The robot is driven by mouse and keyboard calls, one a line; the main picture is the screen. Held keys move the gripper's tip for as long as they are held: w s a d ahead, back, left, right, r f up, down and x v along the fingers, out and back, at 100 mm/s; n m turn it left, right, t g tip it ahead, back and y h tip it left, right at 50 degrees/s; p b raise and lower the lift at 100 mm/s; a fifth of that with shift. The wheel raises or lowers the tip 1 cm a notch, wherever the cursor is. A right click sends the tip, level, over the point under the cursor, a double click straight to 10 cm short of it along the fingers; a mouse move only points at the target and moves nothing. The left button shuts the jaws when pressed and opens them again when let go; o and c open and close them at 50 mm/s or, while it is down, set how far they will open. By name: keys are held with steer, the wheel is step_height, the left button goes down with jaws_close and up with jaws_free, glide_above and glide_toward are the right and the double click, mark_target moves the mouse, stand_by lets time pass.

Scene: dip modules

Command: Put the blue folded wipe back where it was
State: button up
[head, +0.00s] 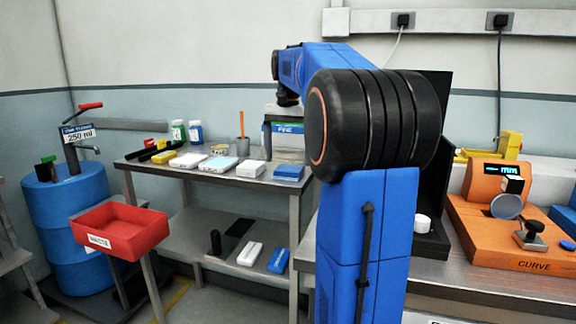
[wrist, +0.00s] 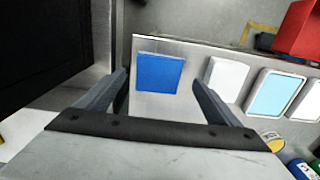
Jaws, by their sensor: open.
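A blue folded wipe (head: 289,173) lies flat at the right end of the steel side table's top. In the wrist view the blue wipe (wrist: 160,72) shows between and beyond my fingers, near the table's edge. My gripper (wrist: 160,84) is open and empty, above the table and apart from the wipe. Another blue folded piece (head: 278,260) lies on the table's lower shelf, beside a white one (head: 249,254). My arm hides part of the head view to the right of the table.
A red bin (head: 120,226) is at the left. A dark upright panel (wrist: 55,45) is left in the wrist view.

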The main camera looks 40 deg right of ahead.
mark_target(288, 168)
step_height(288, 168, up, 8)
stand_by(0.4)
stand_by(0.5)
